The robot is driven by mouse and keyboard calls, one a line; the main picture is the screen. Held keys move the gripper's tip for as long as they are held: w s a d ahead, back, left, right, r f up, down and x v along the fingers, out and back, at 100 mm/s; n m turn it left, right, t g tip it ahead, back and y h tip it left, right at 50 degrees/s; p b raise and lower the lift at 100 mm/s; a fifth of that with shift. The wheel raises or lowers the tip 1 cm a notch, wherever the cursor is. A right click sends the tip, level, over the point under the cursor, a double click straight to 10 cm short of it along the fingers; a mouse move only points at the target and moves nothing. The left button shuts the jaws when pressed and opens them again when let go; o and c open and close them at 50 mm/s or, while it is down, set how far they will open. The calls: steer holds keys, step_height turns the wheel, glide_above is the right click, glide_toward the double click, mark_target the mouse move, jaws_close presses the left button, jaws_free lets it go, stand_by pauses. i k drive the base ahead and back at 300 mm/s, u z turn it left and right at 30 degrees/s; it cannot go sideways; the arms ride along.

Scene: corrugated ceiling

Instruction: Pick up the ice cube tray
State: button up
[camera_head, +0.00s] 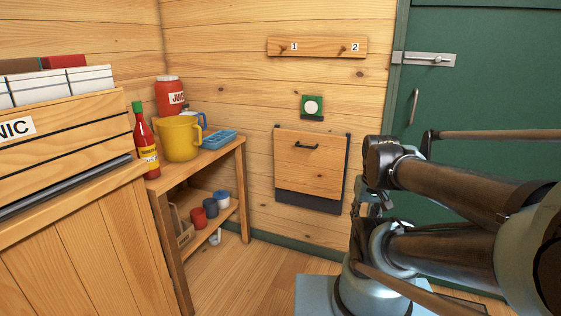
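A blue ice cube tray (219,139) lies flat on the top of a wooden shelf unit (228,152), near its right front corner. A yellow pitcher (179,138) stands just left of it, and a blue mug (203,121) stands behind and to the left. My arm fills the right side of the view, well to the right of the tray and apart from it. My gripper's fingertips cannot be made out in this view.
A red sauce bottle (146,143) and a red juice jar (170,96) stand on the same shelf top. Several cups (210,207) sit on the lower shelf. A wooden cabinet (85,235) stands at left. A fold-up wall panel (312,165) hangs right of the shelf. Floor between is clear.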

mark_target(215, 141)
steer(key=u, duration=0.3)
steer(key=i, duration=1.5)
steer(key=u, duration=0.35)
